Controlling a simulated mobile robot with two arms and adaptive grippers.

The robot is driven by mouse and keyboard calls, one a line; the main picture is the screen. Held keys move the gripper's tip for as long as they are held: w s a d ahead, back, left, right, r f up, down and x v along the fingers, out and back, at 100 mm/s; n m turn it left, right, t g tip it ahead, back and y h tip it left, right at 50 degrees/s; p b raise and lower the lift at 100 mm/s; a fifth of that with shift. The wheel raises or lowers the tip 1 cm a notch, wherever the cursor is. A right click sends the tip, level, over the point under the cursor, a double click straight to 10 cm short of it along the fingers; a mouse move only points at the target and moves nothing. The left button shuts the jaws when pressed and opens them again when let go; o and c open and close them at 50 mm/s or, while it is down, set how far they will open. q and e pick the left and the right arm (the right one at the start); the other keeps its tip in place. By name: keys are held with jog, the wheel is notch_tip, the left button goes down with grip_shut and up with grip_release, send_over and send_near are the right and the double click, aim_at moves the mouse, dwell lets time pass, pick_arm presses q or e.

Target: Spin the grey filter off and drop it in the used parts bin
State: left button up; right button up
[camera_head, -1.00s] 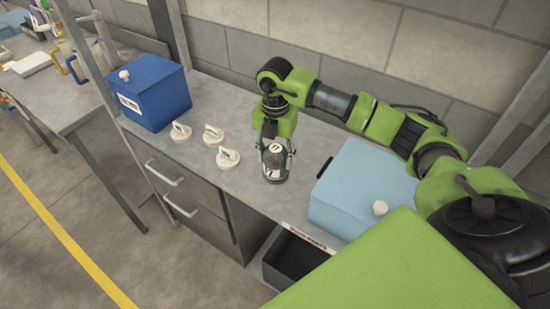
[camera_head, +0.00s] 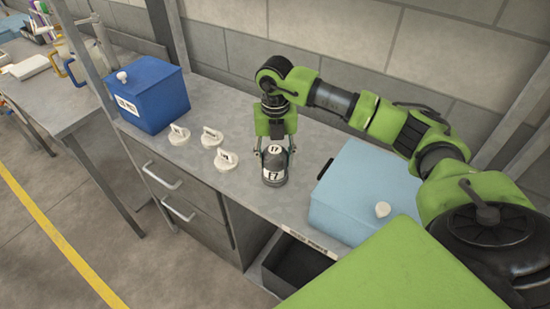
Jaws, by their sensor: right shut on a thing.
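The grey filter (camera_head: 273,179) stands upright on the grey workbench, with a white label on its side and a white patch on its top. My right gripper (camera_head: 274,153) comes down from above and is shut on the filter, with one finger on each side of its upper part. A dark open bin (camera_head: 290,262), likely the used parts bin, sits below the bench edge under a small label strip too blurred to read. Its inside looks empty where I see it. My left gripper is not in view.
A light blue box (camera_head: 360,190) with a white knob stands right of the filter. A dark blue lidded box (camera_head: 152,95) stands at the left end. Several white knobbed discs (camera_head: 213,137) lie between it and the filter. Drawers (camera_head: 180,190) are below the bench.

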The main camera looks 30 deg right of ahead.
jog(key=shift+f+n+b, duration=0.3)
jog(key=shift+n+b, duration=0.2)
jog(key=shift+n, duration=0.5)
jog(key=shift+s+n+b, duration=0.1)
jog(key=shift+n+b, duration=0.3)
jog(key=shift+n, duration=0.8)
jog(key=shift+r+n, duration=0.1)
jog(key=shift+n, duration=0.3)
jog(key=shift+f+n+b, duration=0.2)
jog(key=shift+n+b, duration=0.4)
jog(key=shift+n, duration=0.5)
jog(key=n, duration=0.3)
jog(key=shift+s+r+b, duration=0.1)
jog(key=shift+s+b, duration=0.05)
jog(key=shift+b, duration=0.2)
